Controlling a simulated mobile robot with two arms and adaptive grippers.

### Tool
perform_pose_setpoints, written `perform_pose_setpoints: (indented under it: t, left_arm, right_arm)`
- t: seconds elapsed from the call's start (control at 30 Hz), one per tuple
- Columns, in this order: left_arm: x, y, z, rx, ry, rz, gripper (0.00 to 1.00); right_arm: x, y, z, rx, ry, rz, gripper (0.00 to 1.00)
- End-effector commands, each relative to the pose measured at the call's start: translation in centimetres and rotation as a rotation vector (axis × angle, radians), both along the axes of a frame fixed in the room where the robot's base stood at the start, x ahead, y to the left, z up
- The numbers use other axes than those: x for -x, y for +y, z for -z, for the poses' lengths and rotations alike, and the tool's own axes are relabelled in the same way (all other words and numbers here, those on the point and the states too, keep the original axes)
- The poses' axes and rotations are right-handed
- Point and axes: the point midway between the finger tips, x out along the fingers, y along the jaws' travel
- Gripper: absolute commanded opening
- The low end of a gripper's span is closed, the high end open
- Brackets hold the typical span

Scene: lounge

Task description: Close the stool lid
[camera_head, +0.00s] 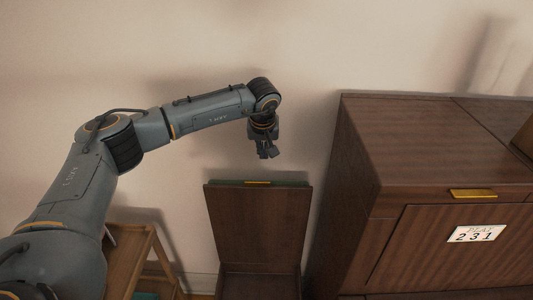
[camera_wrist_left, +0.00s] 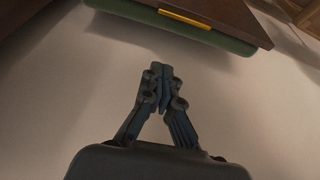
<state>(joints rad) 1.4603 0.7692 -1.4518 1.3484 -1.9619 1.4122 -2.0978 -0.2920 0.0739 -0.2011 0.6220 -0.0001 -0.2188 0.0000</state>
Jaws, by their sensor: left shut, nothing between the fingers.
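The stool (camera_head: 258,268) is dark brown wood and stands against the wall. Its lid (camera_head: 259,222) is open and stands upright, with a brass-coloured tab (camera_head: 257,183) and a green strip along its top edge. My left gripper (camera_head: 268,154) is shut and empty, a little above the lid's top edge and apart from it. In the left wrist view the shut fingers (camera_wrist_left: 163,75) show against the pale wall, with the lid's green side (camera_wrist_left: 205,32) and tab (camera_wrist_left: 185,18) beyond the fingertips. My right gripper is not in view.
A large brown cabinet (camera_head: 405,145) with a brass handle and a number plate (camera_head: 476,234) stands close to the right of the stool. A light wooden rack (camera_head: 150,243) stands to the left. The wall behind is bare.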

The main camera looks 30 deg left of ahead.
Motion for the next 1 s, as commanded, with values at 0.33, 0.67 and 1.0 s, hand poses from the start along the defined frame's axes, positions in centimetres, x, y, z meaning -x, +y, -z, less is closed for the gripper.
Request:
perform_pose_setpoints:
  t: [0.33, 0.67, 1.0]
  left_arm:
    - [-2.0, 0.9, 6.2, 0.0, 0.004, -0.001, 0.0]
    - [-0.1, 0.1, 7.2, 0.0, 0.001, 0.002, 0.0]
    - [1.2, -0.5, 7.6, 0.0, 0.0, 0.0, 0.0]
  right_arm:
    - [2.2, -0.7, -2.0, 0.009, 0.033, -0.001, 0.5]
    - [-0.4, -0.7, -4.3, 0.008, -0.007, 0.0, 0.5]
    - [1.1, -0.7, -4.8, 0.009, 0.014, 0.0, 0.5]
